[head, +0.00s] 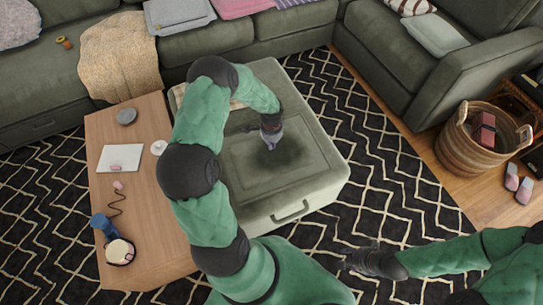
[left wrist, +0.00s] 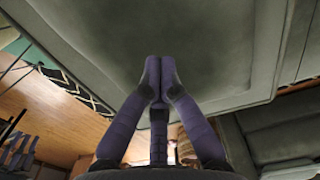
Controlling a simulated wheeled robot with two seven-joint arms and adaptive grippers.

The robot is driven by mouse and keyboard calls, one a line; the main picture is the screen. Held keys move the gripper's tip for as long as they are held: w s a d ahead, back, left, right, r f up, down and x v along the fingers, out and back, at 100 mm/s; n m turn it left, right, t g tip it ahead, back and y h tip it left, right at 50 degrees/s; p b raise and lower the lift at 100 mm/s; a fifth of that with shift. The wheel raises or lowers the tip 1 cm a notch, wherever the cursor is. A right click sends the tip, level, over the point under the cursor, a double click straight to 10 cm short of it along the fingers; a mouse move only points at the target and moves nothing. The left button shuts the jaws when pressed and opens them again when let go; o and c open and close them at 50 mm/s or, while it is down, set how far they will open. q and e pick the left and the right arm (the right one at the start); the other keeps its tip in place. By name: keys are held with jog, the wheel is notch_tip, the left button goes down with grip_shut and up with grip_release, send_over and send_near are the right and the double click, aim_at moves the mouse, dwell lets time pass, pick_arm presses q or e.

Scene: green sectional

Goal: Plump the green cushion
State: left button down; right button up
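A green ottoman (head: 310,185) with a flat, padded top stands in the middle of the head view; a recessed outline and a dark shadow patch show on the top. Its top (left wrist: 215,45) fills the upper part of the left wrist view. My left gripper (head: 270,143) points down at the middle of this top. In the left wrist view its fingertips (left wrist: 158,64) are together with nothing between them; whether they touch the surface I cannot tell. A pale grey-green cushion (head: 434,35) lies on the right sofa seat. My right gripper (head: 350,262) is over the rug, its fingers unclear.
A wooden table (head: 150,215) with a white notebook (head: 120,158), a dish (head: 127,116) and a blue item (head: 103,226) stands left of the ottoman. A green sectional (head: 215,40) runs behind. A wicker basket (head: 465,150) stands at right. Patterned rug (head: 385,180) lies between.

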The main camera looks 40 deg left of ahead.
pick_arm(q)
jog(key=shift+f, duration=0.2)
jog(key=shift+f+b, duration=0.3)
jog(key=shift+b, duration=0.05)
jog(key=shift+f+b, duration=0.45)
jog(key=shift+f, duration=0.2)
dwell(0.6)
jog(key=shift+r+p, duration=0.8)
jog(key=shift+r, duration=0.3)
jog(key=shift+f+b, duration=0.65)
jog(key=shift+f, duration=0.3)
dwell(0.9)
jog(key=shift+r+p, duration=0.6)
jog(key=shift+r, duration=0.25)
